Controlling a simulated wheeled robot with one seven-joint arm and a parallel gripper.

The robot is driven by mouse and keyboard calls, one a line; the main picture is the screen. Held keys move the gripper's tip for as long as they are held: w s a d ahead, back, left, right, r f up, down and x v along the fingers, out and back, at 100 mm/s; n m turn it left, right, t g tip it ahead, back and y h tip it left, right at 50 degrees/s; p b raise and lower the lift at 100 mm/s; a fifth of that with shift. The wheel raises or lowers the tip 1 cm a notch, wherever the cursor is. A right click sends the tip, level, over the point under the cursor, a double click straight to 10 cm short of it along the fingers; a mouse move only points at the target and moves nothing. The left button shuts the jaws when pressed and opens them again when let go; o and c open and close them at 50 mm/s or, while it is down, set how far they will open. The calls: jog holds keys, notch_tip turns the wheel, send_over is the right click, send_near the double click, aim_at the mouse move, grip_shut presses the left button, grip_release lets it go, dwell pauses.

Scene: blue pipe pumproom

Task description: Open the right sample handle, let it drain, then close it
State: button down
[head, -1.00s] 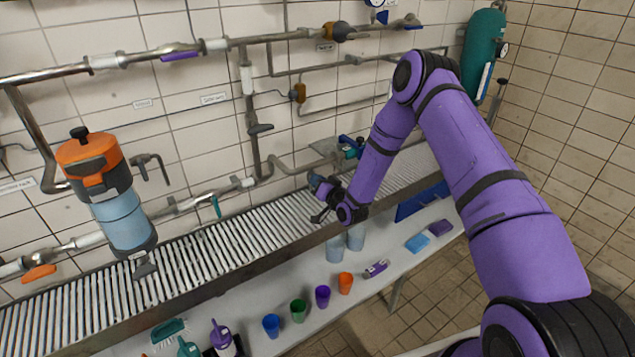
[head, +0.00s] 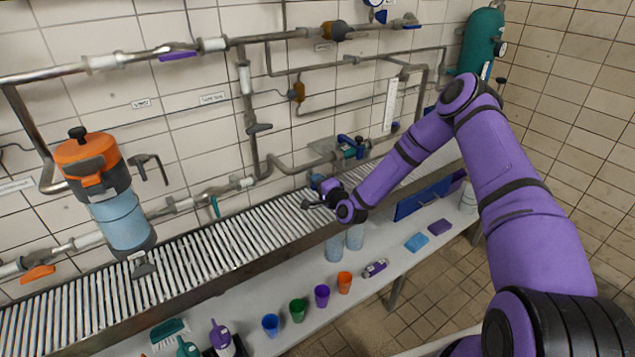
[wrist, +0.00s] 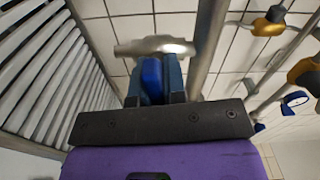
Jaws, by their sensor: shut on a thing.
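My gripper (head: 318,190) is at the far edge of the slatted drain, in front of the pipework. In the wrist view its dark blue fingers (wrist: 157,82) are shut on a bright blue piece (wrist: 151,72), which I take to be the right sample handle's grip. A grey metal bar (wrist: 150,47) lies crosswise just beyond the fingertips. In the head view my gripper and wrist hide most of the handle, so its angle is unclear. I cannot make out any liquid flowing.
The slatted drain (head: 205,262) runs below the pipes. Two clear cups (head: 355,237) and coloured cups, including an orange one (head: 344,283), stand on the front shelf. A blue-handled valve (head: 352,146) is close right of my gripper. An orange-topped canister (head: 122,215) hangs left.

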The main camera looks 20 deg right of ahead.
jog(key=shift+f+m, duration=0.15)
jog(key=shift+m, duration=0.75)
jog(key=shift+s, duration=0.1)
jog(key=c, duration=1.2)
grip_release()
jog(key=v, duration=1)
jog(key=shift+s+d, duration=0.1)
jog(key=shift+s, duration=0.25)
